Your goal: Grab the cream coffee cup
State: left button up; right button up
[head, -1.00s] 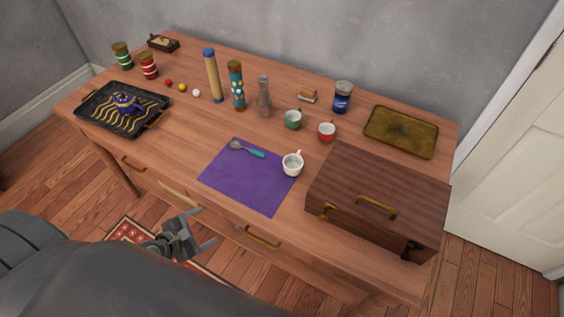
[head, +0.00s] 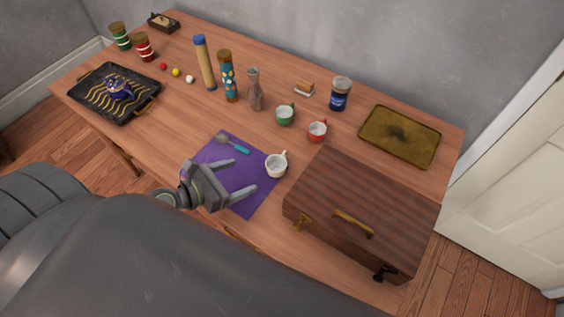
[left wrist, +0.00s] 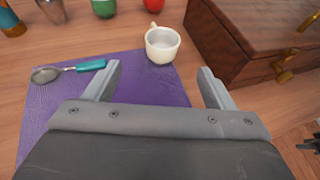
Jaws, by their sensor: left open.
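The cream coffee cup (head: 276,165) stands upright at the right edge of the purple mat (head: 258,204), its handle toward the back right. In the left wrist view the cup (left wrist: 162,45) is beyond the fingertips, between their lines. My left gripper (head: 257,178) is open and empty over the mat, its fingers pointing toward the cup and apart from it. In the left wrist view my left gripper (left wrist: 158,70) shows both fingers spread wide.
A wooden case (head: 364,209) stands just right of the cup. A spoon with a teal handle (head: 233,144) lies on the mat. A green cup (head: 285,115) and a red cup (head: 317,131) stand behind.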

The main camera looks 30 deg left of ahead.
pick_arm(q)
send_near(282, 162)
jog(key=shift+w+a, duration=0.1)
jog(key=shift+w, duration=0.1)
jog(key=x, duration=0.3)
jog(key=shift+w+f, duration=0.25)
jog(key=shift+w, duration=0.05)
jog(key=shift+w+d+f, duration=0.1)
jog(key=shift+w+d, duration=0.25)
jog(key=x, duration=0.4)
jog(key=shift+w+d+f, duration=0.1)
jog(key=shift+w+d, duration=0.15)
jog(key=shift+d, duration=0.1)
jog(key=shift+c, duration=0.9)
jog(key=c, duration=0.9)
pick_arm(e)
jog(key=shift+s+a+r, duration=0.15)
jog(key=shift+s+a, duration=0.05)
jog(key=shift+s, duration=0.3)
jog(key=shift+s+a+r, duration=0.1)
jog(key=shift+s+a, duration=0.1)
jog(key=shift+s, duration=0.25)
